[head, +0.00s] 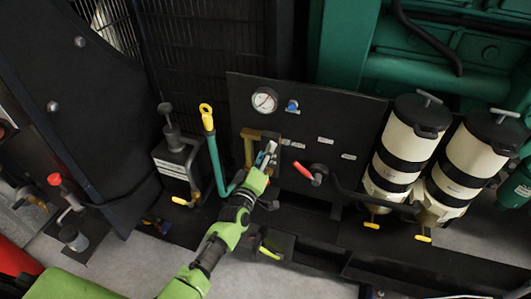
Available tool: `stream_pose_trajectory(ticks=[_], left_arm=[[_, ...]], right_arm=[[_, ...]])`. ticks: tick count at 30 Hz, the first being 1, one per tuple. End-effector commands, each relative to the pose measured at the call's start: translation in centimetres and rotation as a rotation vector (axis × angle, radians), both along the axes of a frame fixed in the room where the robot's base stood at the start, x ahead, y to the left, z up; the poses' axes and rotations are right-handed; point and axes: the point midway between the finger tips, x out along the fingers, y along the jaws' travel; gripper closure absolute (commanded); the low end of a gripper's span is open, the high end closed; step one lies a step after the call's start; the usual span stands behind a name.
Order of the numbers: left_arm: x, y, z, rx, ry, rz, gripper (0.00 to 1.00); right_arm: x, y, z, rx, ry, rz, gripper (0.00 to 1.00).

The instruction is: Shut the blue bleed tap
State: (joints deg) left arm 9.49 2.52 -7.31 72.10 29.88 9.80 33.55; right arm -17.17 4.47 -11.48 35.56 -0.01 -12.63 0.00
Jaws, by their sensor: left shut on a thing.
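The dark panel (345,118) carries several fittings. The blue bleed tap (271,147) is on its lower left part, where a small pale blue piece shows at my fingertips; most of it is hidden by my gripper. My left gripper (264,157) is shut on it, with the green arm reaching up from the lower left. How far the tap is turned cannot be made out. My right gripper is not in view.
A yellow-brass fitting (249,146) stands just left of my gripper, and a red-handled lever (309,174) to the right. A blue knob (292,105) sits beside the gauge (264,100). Cream filter canisters (402,146) stand right.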

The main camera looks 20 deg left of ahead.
Motion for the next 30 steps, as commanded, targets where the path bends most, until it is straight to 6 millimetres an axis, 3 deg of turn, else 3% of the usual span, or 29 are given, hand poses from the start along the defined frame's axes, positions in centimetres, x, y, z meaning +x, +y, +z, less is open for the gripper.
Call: stream_pose_trajectory(ticks=[18, 30], left_arm=[[-0.05, -0.08, -0.13, 0.563, -0.015, -0.002, 0.84], [-0.07, -0.03, -0.22, 0.782, -0.023, -0.002, 0.84]], right_arm=[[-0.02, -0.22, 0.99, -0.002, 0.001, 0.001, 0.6], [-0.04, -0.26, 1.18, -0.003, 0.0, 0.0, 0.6]])
